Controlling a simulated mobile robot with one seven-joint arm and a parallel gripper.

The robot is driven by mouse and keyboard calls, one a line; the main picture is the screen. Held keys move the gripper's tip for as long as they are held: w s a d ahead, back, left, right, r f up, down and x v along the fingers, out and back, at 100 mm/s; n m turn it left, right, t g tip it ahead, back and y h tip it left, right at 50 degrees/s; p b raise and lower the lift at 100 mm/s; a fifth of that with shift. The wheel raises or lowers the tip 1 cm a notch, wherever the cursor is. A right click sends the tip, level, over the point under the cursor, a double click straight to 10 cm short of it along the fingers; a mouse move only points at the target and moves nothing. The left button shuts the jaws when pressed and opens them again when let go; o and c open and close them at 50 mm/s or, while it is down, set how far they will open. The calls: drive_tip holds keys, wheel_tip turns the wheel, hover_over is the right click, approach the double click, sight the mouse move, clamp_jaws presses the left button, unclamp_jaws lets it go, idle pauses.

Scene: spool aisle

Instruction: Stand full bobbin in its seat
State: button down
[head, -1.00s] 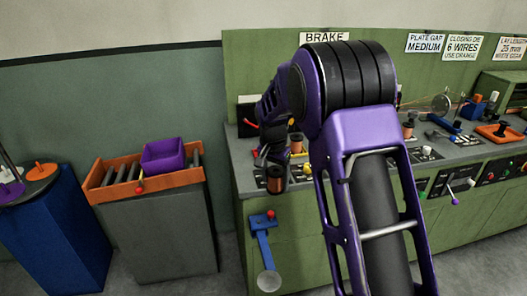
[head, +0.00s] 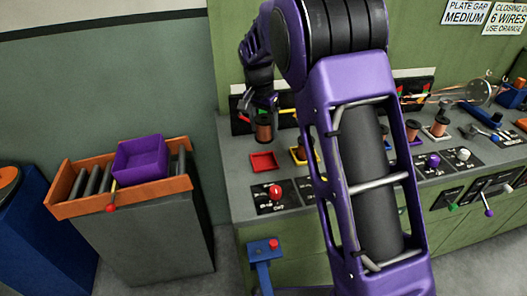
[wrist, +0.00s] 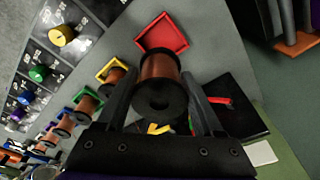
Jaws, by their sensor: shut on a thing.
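My gripper (head: 262,112) is shut on a copper-wound bobbin with black flanges (head: 264,132), which it holds over the left end of the green bench. The bobbin (wrist: 160,72) also shows between the fingers in the wrist view. An empty red square seat (head: 264,163) lies on the bench top just below the bobbin in the head view. In the wrist view the red seat (wrist: 161,33) lies just beyond the bobbin, which overlaps its near edge. A gap shows between bobbin and seat in the head view.
A yellow seat (head: 318,158) with a copper bobbin stands right of the red seat, with several more seated bobbins along the bench. A purple bin (head: 140,158) sits on an orange-framed roller stand at left.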

drive_tip(key=shift+w+f, duration=0.2)
wheel_tip(320, 180, down, 10)
drive_tip(key=shift+r, duration=0.25)
drive_tip(key=shift+f+b, duration=0.2)
drive_tip(key=shift+b, duration=0.2)
unclamp_jaws()
drive_tip(key=shift+r, duration=0.15)
drive_tip(key=r, duration=0.4)
drive_tip(key=s+r, duration=0.1)
drive_tip(key=r, duration=0.3)
drive_tip(key=a+r+p, duration=0.1)
drive_tip(key=r, duration=0.3)
drive_tip(key=shift+s, duration=0.25)
